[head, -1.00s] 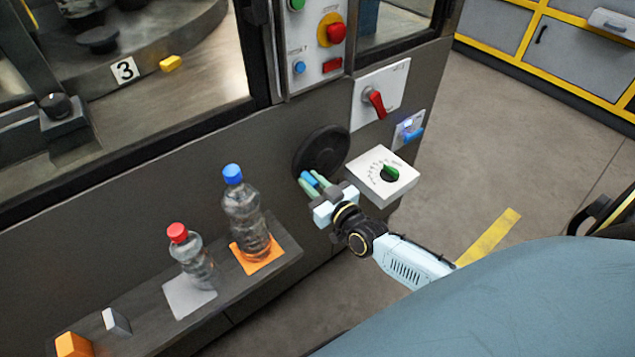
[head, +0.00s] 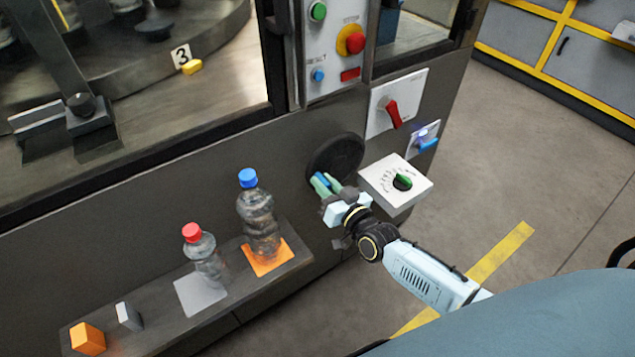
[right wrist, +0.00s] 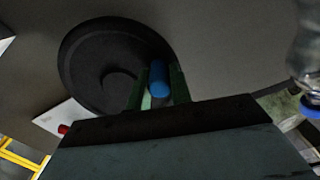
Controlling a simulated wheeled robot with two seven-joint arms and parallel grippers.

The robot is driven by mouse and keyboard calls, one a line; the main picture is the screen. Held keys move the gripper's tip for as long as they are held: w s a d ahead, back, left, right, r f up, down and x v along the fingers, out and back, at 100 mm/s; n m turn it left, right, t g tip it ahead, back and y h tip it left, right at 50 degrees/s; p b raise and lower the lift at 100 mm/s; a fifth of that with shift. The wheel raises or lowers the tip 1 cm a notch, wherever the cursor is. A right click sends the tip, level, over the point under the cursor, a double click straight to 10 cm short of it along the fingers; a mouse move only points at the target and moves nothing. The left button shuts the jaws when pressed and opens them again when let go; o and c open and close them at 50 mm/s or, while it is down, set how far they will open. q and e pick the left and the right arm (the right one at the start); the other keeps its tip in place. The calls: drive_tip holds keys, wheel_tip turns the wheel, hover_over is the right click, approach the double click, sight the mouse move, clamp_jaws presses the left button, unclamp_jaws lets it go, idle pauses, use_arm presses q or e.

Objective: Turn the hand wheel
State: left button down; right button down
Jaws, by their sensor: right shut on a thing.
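The hand wheel (head: 336,157) is a black disc on the dark front panel of the machine, below the button panel. It also shows in the right wrist view (right wrist: 88,62), with a blue handle (right wrist: 158,78) near its rim. My right gripper (head: 326,184) is at the lower left part of the wheel, with its green fingers shut on the blue handle. In the right wrist view the fingers (right wrist: 159,88) lie on either side of the handle. The gripper hides part of the handle in the head view. My left gripper is not in view.
A white box with a green knob (head: 402,182) sticks out right of the wheel. A red rotary switch (head: 392,112) is above it. A shelf (head: 226,300) at the lower left holds a blue-capped bottle (head: 258,222), a red-capped bottle (head: 205,258) and small blocks.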

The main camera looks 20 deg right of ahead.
drive_tip(key=shift+a+r, duration=0.1)
drive_tip(key=shift+r, duration=0.15)
drive_tip(key=c, duration=1.6)
unclamp_jaws()
drive_tip(key=shift+f, duration=0.1)
drive_tip(key=shift+c, duration=0.2)
drive_tip(key=o, duration=0.4)
drive_tip(key=shift+f, duration=0.1)
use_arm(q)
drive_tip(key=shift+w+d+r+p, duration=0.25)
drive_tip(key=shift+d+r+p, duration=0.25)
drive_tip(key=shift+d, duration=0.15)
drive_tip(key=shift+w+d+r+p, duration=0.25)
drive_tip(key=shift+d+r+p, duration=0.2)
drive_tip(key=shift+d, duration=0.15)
use_arm(e)
drive_tip(key=s, duration=0.4)
drive_tip(key=s+d, duration=0.1)
drive_tip(key=s, duration=0.4)
drive_tip(key=s+d, duration=0.1)
drive_tip(key=s, duration=0.3)
drive_tip(key=shift+s+d, duration=0.1)
drive_tip(key=shift+s, duration=0.05)
